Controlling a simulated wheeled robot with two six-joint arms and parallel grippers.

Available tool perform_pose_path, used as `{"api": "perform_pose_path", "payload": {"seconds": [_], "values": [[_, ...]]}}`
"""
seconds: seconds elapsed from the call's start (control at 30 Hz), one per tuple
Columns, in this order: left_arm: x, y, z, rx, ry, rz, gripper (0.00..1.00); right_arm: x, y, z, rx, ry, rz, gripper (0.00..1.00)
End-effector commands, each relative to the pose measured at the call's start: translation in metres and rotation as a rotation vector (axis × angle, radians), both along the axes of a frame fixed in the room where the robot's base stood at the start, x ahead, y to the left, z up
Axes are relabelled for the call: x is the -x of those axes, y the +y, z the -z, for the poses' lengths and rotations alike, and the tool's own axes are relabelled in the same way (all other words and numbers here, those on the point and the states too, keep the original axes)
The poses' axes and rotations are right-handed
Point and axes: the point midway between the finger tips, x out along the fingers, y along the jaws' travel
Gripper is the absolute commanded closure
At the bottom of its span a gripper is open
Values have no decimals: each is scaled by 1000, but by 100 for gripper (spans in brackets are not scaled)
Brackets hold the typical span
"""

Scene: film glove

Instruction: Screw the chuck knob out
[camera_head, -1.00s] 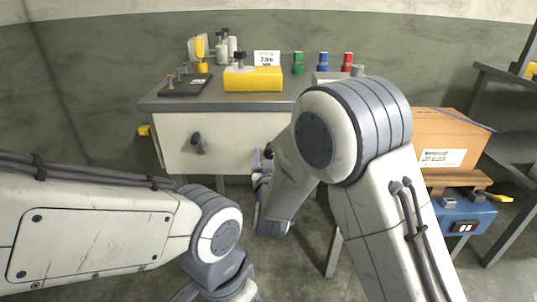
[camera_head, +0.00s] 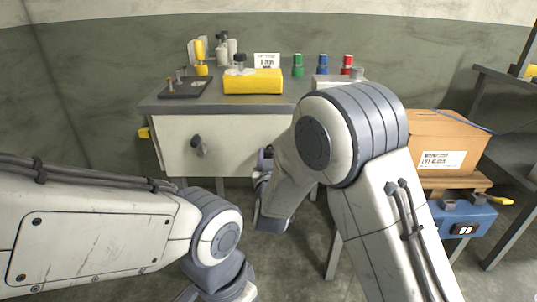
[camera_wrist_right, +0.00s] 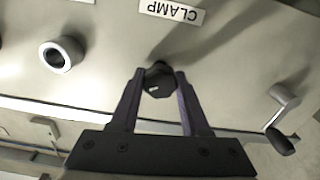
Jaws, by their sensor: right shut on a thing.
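A dark faceted knob (camera_wrist_right: 157,84) with a small white mark sits on the pale cabinet front in the right wrist view, beside a label (camera_wrist_right: 171,11) that reads CLAMP upside down. My right gripper (camera_wrist_right: 160,74) has one finger on each side of this knob and is shut on it. In the head view my right gripper (camera_head: 265,156) shows only in part at the cabinet front, and my forearm hides the knob. My left arm comes in at the lower left, with its gripper out of the frame.
A crank handle (camera_wrist_right: 281,118) and a round pale ring fitting (camera_wrist_right: 55,54) stick out on either side of the knob. The bench top (camera_head: 226,104) carries a yellow block (camera_head: 252,82), a dark tray (camera_head: 186,87) and coloured bottles. A cardboard box (camera_head: 440,139) stands at the right.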

Motion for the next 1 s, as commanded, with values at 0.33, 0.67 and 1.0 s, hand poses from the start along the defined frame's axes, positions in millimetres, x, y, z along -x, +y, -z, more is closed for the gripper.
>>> {"api": "perform_pose_path", "payload": {"seconds": [0.33,0.67,1.0], "values": [[0,0,-20,0,0,0,50,0,2,-3,228,1,-4,100],[0,0,-42,0,0,0,50,0,3,-3,541,0,-3,100],[0,0,-61,0,0,0,50,0,3,-1,825,-2,-4,100]]}}
